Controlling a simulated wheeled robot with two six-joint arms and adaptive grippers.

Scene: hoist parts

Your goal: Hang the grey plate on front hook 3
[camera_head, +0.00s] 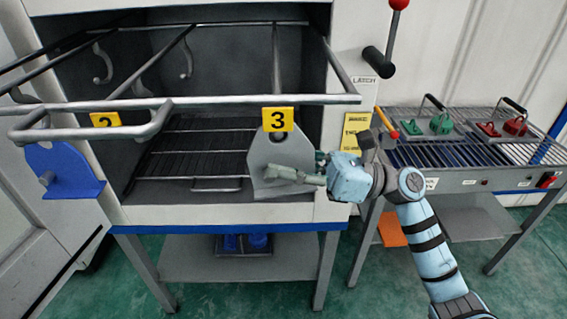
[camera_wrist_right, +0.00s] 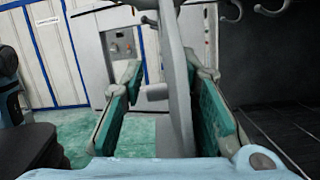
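The grey plate (camera_head: 283,152) is upright just below the yellow tag 3 (camera_head: 278,119) on the rack's front bar (camera_head: 225,100). Its top runs up behind the tag, so front hook 3 and its contact with the plate are hidden. My right gripper (camera_head: 303,175) is at the plate's lower part. In the right wrist view the plate (camera_wrist_right: 176,90) is edge-on between the two green-padded fingers. A gap shows between the left finger and the plate; the right finger is close to it. The fingers look open around the plate. My left gripper is not in view.
A blue plate (camera_head: 62,170) hangs at the left end of the rack, left of tag 2 (camera_head: 105,119). Bare hooks (camera_head: 186,60) show farther back in the cabinet. A lever with a red knob (camera_head: 398,4) stands right of the opening. A roller table (camera_head: 440,150) with red and green parts is at the right.

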